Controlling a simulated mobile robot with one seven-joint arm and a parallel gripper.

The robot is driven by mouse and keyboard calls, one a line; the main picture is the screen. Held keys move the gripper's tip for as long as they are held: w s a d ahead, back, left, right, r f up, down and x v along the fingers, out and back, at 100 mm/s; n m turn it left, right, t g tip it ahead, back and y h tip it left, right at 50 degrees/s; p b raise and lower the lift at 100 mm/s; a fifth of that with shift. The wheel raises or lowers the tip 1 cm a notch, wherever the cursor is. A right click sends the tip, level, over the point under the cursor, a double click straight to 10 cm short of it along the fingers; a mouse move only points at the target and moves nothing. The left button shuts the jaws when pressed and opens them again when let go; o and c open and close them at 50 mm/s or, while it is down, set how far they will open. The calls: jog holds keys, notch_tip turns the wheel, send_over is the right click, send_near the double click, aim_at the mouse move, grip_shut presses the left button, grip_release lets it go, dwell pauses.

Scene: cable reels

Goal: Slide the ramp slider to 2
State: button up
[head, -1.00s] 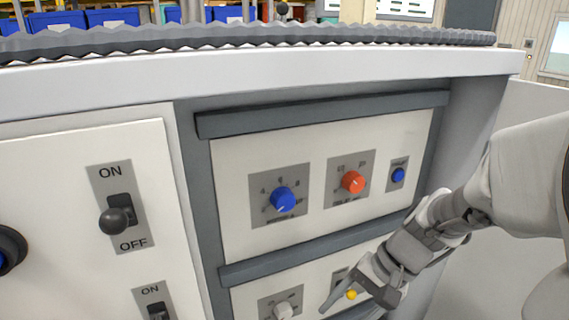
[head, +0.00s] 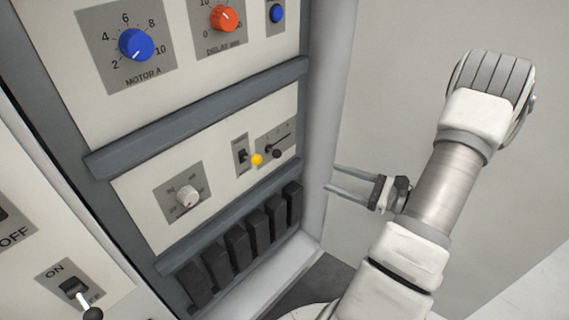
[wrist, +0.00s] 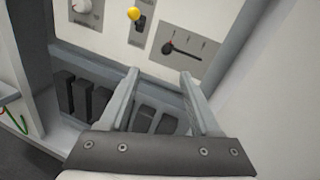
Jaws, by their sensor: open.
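The ramp slider is a grey plate (head: 284,133) with a slanted slot and a dark knob (head: 277,153), on the lower white panel. In the wrist view the plate (wrist: 190,38) lies beyond my fingers. Its knob (wrist: 168,48) is at the left end of the slot, with small marks above that are too small to read. My gripper (head: 331,178) is open and empty, to the right of the slider and apart from it. In the wrist view my gripper (wrist: 159,72) has its two fingers spread, below the slider.
A yellow-tipped toggle (head: 257,159) sits just left of the slider. A white knob (head: 187,197) is further left, and several black rocker switches (head: 238,244) line the bottom. Blue (head: 136,45) and orange (head: 225,18) dials are above. A grey side wall (head: 327,80) stands right of the panel.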

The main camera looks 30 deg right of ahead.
aim_at(274, 152)
jog(key=w+d+b+x, duration=0.1)
jog(key=b+x, duration=0.2)
jog(key=x, duration=1.3)
jog(key=shift+f+m+t+h, duration=0.3)
jog(key=shift+f+m+h, duration=0.05)
jog(key=shift+m+h, duration=0.05)
jog(key=shift+w+d, duration=0.1)
grip_shut()
jog(key=shift+d, duration=0.1)
dwell(0.6)
